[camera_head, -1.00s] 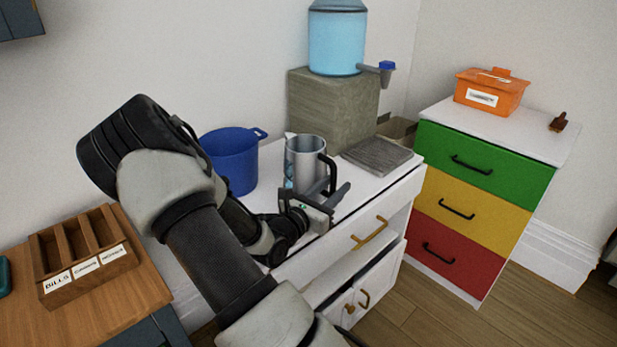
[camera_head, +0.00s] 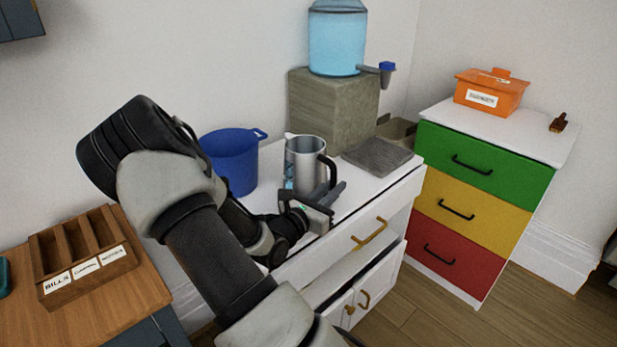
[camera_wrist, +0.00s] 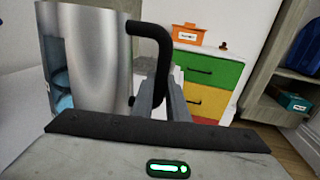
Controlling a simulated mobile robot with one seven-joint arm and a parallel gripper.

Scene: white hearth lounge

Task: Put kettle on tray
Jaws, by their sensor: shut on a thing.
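The kettle (camera_head: 304,164) is a silver metal jug with a black handle and a see-through water window. It stands upright on the white cabinet top. In the wrist view, the kettle (camera_wrist: 95,60) fills the left side, its handle towards the middle. My gripper (camera_head: 334,192) is at the handle on the kettle's front right side. In the wrist view, my gripper (camera_wrist: 160,95) is shut on the lower part of the handle. The tray (camera_head: 377,156) is a grey, ribbed, flat square. It lies to the right of the kettle, in front of the dispenser stand, and looks empty.
A blue pot (camera_head: 230,165) stands left of the kettle. A water dispenser (camera_head: 336,42) sits on a grey-brown block (camera_head: 330,108) behind it. A drawer unit (camera_head: 480,190) with an orange box (camera_head: 490,94) is at right. A wooden sorter (camera_head: 85,262) is at left.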

